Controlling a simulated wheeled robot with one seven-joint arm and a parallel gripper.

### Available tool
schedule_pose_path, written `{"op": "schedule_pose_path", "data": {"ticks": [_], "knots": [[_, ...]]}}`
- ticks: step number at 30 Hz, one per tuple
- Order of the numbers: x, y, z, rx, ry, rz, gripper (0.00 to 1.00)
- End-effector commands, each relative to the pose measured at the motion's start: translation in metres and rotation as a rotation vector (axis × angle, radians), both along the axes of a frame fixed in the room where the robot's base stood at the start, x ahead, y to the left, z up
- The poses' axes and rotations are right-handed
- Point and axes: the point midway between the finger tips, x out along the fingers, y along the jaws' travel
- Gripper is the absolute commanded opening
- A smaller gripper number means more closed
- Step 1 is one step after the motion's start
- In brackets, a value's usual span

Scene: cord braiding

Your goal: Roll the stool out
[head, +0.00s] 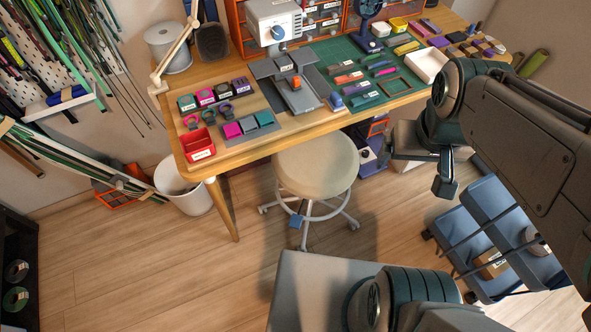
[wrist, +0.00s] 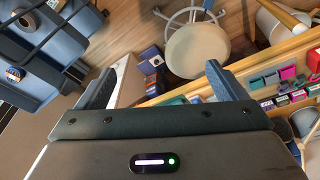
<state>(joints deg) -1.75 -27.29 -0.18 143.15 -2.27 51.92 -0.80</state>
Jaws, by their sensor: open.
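The stool (head: 318,168) has a round cream seat on a pale wheeled base and stands at the front edge of the workbench (head: 290,128). The back of its seat is partly under the bench top. A small blue piece (head: 296,221) shows low on its base. My gripper (head: 418,172) is to the right of the stool, in front of the bench and apart from both. In the wrist view, the stool (wrist: 197,50) appears beyond my gripper (wrist: 160,85), whose two fingers are spread wide with nothing between them.
A blue cart (head: 495,225) stands at the right. A white bin (head: 183,185) is left of the stool, near a bench leg (head: 222,208). Boxes (head: 372,150) sit under the bench right of the stool. Open wooden floor (head: 140,265) lies at the front left.

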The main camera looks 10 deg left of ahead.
Motion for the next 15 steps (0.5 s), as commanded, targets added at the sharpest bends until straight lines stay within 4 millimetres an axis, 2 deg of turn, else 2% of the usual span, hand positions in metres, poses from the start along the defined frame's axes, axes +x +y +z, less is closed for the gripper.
{"op": "schedule_pose_path", "data": {"ticks": [1, 5, 15], "knots": [[0.002, 0.001, -0.018, -0.03, 0.04, 0.057, 0.95], [0.008, 0.002, -0.062, -0.154, 0.18, 0.282, 0.95], [0.04, 0.007, -0.178, -0.562, 0.617, 1.029, 0.95]]}}
